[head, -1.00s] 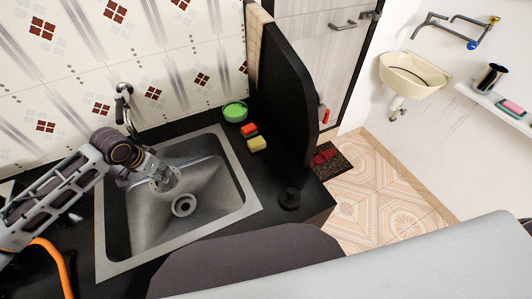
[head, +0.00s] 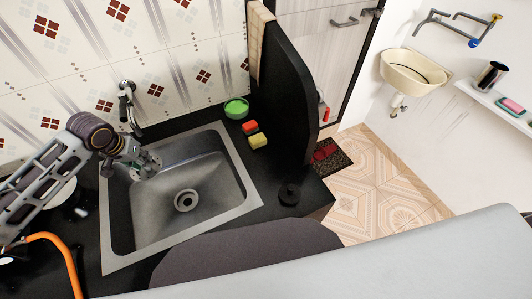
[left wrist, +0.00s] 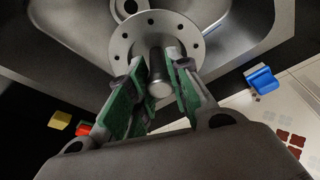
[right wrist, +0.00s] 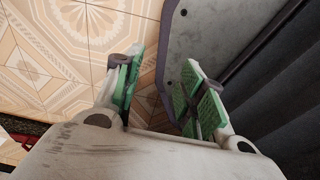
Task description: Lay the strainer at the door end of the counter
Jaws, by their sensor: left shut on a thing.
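The strainer (left wrist: 122,46) is a round grey metal disc with small holes around its rim and a short central stem. My left gripper (left wrist: 158,66) is shut on the stem. In the head view, my left gripper (head: 148,163) is over the back left part of the steel sink (head: 236,172), with the strainer at its tip, small and hard to make out. The black counter's (head: 262,212) door end is at the right, beyond the sink. My right gripper (right wrist: 163,70) is open and empty; the head view does not show it.
A yellow sponge (head: 258,140), an orange sponge (head: 250,127) and a green bowl (head: 236,109) sit behind the sink's right corner. A small black round object (head: 289,193) stands near the door end. A tall black partition (head: 290,85) rises behind it. The faucet (head: 127,100) stands behind the sink.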

